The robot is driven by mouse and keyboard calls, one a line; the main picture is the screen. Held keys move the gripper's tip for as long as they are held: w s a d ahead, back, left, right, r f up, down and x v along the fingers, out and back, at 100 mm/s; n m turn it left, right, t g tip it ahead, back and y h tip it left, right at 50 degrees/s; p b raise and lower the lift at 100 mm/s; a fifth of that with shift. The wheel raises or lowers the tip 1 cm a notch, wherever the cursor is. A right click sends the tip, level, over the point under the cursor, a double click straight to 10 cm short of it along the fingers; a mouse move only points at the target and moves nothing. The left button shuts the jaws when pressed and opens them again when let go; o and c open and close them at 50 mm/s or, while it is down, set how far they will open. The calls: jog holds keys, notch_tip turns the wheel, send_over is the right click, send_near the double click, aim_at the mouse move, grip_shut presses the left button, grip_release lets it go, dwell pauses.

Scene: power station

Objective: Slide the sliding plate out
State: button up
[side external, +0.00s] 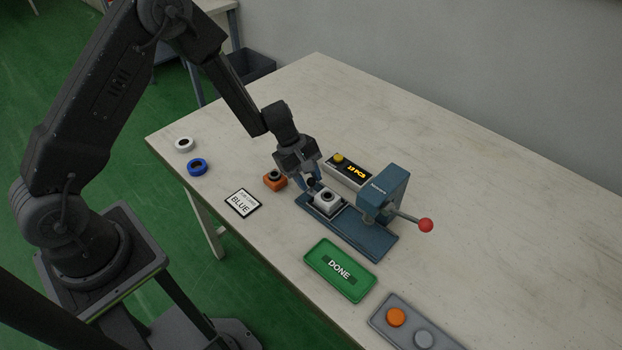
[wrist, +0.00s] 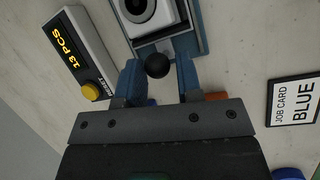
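The sliding plate (side external: 340,211) sits on the blue base of the press and carries a white block (side external: 326,204) with a dark round opening. In the wrist view the plate (wrist: 166,45) has a black ball knob (wrist: 157,66) at its near end. My gripper (side external: 313,183) is low at that end of the plate. In the wrist view my gripper (wrist: 158,74) is open, with one blue finger on each side of the knob and gaps visible between. The side view partly hides the knob behind the fingers.
The press (side external: 383,190) has a red-ended lever (side external: 425,225). A counter box (side external: 347,171), an orange block (side external: 274,180), a job card reading BLUE (side external: 242,203) and a green DONE tray (side external: 340,269) surround it. White (side external: 184,144) and blue (side external: 197,167) rings lie left.

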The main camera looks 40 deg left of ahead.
jog(key=shift+o, duration=1.4)
jog(key=shift+d, duration=0.15)
jog(key=v, duration=1.4)
jog(key=s+d+r+m+t+y, duration=0.1)
jog(key=s+r+m+t+y, duration=0.1)
jog(key=s+r+m, duration=0.5)
jog(key=s+d+r+m+t+y, duration=0.1)
jog(key=s+r+m, duration=0.7)
jog(key=s, duration=0.8)
notch_tip(320, 180, up, 2)
jog(key=shift+d+r+t+y, duration=0.25)
jog(key=shift+t+y, duration=0.45)
jog(key=shift+y, duration=0.2)
